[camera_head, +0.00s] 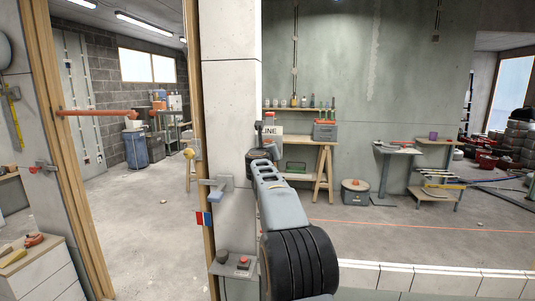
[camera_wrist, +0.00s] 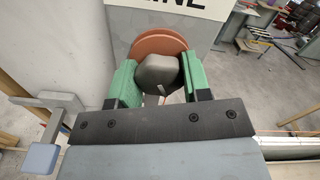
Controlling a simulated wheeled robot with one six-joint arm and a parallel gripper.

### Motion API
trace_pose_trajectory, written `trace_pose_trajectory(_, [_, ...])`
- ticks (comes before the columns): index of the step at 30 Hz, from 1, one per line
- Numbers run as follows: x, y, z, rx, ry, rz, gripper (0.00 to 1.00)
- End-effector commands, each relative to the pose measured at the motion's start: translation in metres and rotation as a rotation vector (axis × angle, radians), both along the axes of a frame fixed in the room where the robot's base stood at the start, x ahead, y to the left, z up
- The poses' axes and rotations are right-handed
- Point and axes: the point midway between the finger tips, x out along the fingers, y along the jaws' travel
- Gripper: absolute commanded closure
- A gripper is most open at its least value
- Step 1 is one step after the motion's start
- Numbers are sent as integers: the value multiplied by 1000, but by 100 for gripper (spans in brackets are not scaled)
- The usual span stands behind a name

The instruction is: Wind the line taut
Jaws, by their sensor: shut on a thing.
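My gripper (camera_wrist: 158,84) has its green jaws closed on both sides of a dark grey knob (camera_wrist: 160,72) in the wrist view. The knob stands in front of an orange-brown round reel disc (camera_wrist: 150,44), partly hidden behind it. A white sign (camera_wrist: 172,6) above ends in "INE"; the sign also shows in the head view (camera_head: 269,130). In the head view my arm hides the reel and the jaws. A thin orange line (camera_head: 420,226) runs low across the right side of the head view. How tight it is cannot be told.
A grey bracket with a blue-grey handle (camera_head: 217,187) juts from the pillar, close left of my gripper. A red button box (camera_head: 243,261) sits lower down. A low tiled ledge (camera_head: 430,278) lies at lower right. The floor beyond is mostly open, before a wooden bench (camera_head: 305,142).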

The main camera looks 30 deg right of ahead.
Motion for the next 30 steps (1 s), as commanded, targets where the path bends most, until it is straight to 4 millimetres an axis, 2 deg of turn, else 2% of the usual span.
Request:
trace_pose_trajectory(10, [1, 0, -2, 82, -76, 0, 80])
trace_pose_trajectory(26, [1, 0, -2, 95, -87, 0, 80])
trace_pose_trajectory(27, [1, 0, -2, 95, -87, 0, 52])
trace_pose_trajectory(30, [0, 0, -1, 95, -87, 0, 43])
